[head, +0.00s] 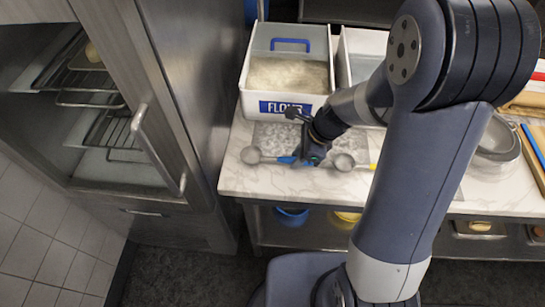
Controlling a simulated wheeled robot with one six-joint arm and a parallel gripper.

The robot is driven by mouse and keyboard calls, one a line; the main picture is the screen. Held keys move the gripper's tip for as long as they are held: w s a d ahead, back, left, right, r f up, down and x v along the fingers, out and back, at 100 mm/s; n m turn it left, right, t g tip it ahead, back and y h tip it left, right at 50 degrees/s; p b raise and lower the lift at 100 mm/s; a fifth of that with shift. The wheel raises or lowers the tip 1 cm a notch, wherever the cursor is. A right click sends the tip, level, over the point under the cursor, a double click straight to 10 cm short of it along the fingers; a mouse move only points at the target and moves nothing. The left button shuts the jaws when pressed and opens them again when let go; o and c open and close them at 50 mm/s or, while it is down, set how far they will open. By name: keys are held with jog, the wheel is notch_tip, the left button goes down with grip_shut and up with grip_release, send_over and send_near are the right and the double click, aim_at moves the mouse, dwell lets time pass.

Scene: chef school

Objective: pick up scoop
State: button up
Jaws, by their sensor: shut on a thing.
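A metal scoop with a blue handle (252,155) is at the front left of the marble counter, its bowl to the left. My gripper (308,158) is shut on its blue handle and hides part of it. I cannot tell whether this scoop touches the counter or is slightly above it. A second metal scoop (343,162), with a yellow handle, lies just right of my gripper. My arm hides part of the counter to its right.
A white bin labelled flour (290,75) stands behind the gripper, with another white container (355,62) beside it. A steel cabinet (180,60) stands at the left. The counter's front edge is close.

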grip_shut()
notch_tip(320, 180, up, 9)
jog(key=shift+f, duration=0.2)
jog(key=shift+r, duration=0.75)
grip_release()
grip_shut()
